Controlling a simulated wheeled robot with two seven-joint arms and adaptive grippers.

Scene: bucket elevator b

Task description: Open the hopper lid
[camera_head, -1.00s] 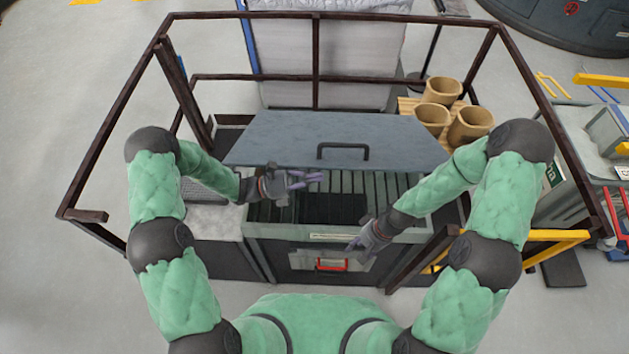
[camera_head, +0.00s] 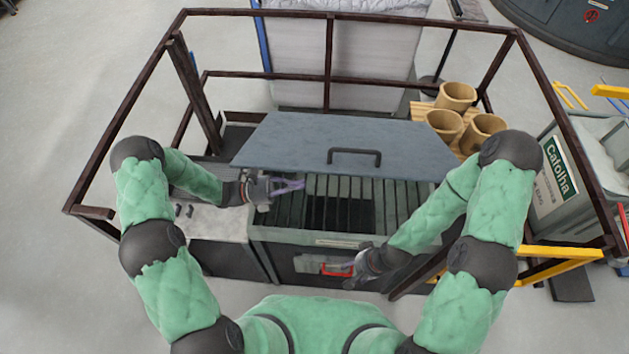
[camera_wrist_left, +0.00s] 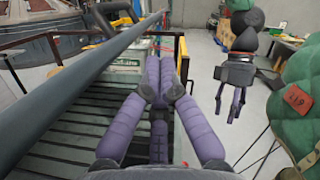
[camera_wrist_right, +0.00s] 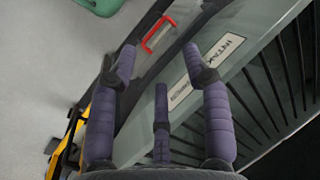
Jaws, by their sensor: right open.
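The hopper lid (camera_head: 300,140), a blue-grey panel with a black handle (camera_head: 354,156), stands raised over the back of the slatted hopper (camera_head: 395,205). Its edge shows as a long grey bar in the left wrist view (camera_wrist_left: 85,68). A dark square opening (camera_head: 340,215) shows among the slats. My left gripper (camera_head: 298,184) is just under the lid's front left edge, above the slats. Its purple fingers (camera_wrist_left: 162,78) converge with nothing seen between them. My right gripper (camera_head: 345,266) is open and empty, low by the hopper's front and its red handle (camera_wrist_right: 158,34).
Brown railings (camera_head: 330,60) surround the hopper. Several tan cylinders (camera_head: 457,96) stand behind right. A yellow bar (camera_head: 560,255) and a grey Cafolha-labelled unit (camera_head: 560,185) are at right. A light grey worktop (camera_head: 212,222) is at left.

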